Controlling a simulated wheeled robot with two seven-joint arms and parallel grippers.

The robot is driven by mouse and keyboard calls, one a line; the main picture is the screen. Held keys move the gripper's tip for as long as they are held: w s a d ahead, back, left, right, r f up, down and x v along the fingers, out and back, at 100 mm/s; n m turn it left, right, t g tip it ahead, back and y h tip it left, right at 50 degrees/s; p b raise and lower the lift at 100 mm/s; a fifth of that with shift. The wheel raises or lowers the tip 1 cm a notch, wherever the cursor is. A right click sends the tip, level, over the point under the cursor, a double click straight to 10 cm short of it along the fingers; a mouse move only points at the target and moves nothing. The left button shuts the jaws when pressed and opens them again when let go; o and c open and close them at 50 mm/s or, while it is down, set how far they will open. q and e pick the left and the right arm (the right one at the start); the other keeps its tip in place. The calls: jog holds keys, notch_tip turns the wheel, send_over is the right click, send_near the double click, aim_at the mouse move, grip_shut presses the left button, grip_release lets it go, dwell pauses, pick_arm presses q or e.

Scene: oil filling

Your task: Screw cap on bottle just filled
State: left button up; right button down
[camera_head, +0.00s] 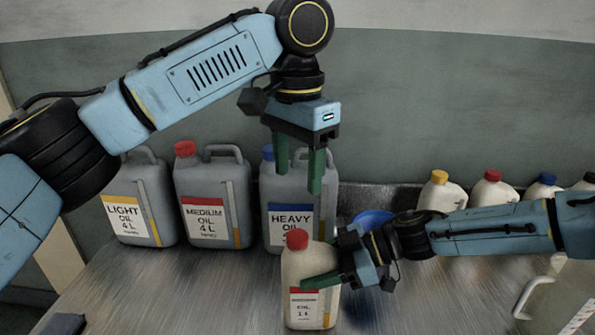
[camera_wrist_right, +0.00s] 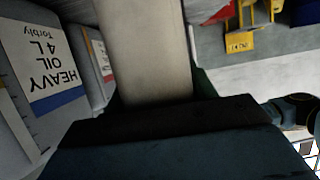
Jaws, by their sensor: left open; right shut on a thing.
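A white one-litre bottle labelled medium oil (camera_head: 306,270) stands upright on the metal table, with a red cap (camera_head: 297,239) on its top. I cannot tell how tightly the cap sits. My right gripper (camera_head: 322,279) is shut on the bottle's body from the right. In the right wrist view the pale bottle side (camera_wrist_right: 147,50) fills the space between the fingers. My left gripper (camera_head: 299,172) points down, open and empty, above the bottle and in front of the heavy oil can.
Grey cans of light oil (camera_head: 130,200), medium oil (camera_head: 207,205) and heavy oil (camera_head: 290,222) stand at the back. A blue funnel-like thing (camera_head: 372,218) is behind my right wrist. Several white bottles with coloured caps (camera_head: 492,192) stand back right.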

jog(key=shift+c, duration=2)
grip_release()
jog(key=p+v, duration=0.2)
jog(key=v, duration=1.1)
jog(key=shift+d, duration=0.15)
jog(key=shift+s, duration=0.1)
